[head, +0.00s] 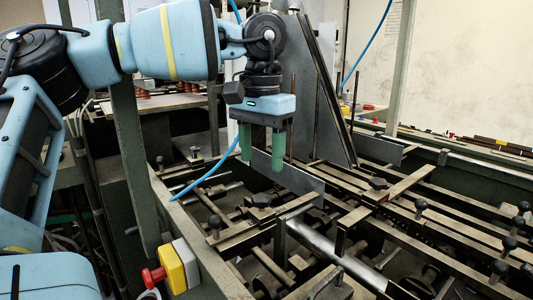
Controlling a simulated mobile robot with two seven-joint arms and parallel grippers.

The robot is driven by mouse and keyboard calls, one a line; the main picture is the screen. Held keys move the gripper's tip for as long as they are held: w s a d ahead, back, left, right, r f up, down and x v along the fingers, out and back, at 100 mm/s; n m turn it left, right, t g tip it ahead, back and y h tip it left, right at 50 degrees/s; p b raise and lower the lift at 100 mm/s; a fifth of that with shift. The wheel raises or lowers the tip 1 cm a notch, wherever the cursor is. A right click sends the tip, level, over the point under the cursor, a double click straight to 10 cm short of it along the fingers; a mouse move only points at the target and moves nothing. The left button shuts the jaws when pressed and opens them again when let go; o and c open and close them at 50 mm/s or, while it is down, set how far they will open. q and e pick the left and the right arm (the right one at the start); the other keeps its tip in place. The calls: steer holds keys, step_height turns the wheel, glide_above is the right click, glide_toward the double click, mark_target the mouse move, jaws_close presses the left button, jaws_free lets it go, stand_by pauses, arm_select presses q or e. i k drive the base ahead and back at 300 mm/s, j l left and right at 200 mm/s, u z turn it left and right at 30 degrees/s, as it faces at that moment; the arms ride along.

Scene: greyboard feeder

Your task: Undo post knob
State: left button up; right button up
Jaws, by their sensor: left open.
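My left gripper (262,162) hangs from the light-blue arm that comes in from the left. Its two green fingers point down and are apart, with nothing visible between them. It is in front of the tall grey angled plate (322,90), above the left part of the feeder frame. A dark faceted knob-like part (234,93) shows just left of the gripper body; I cannot tell whether it is the post knob or part of my wrist. My right gripper is out of view.
Metal bars and rails (400,215) fill the feeder bed. Several black knobs (509,244) line the right edge. A yellow and grey switch box with a red knob (172,270) sits on the near left frame. A green upright (133,165) stands left of the gripper.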

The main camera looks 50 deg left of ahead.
mark_target(378, 184)
steer(key=k, duration=1)
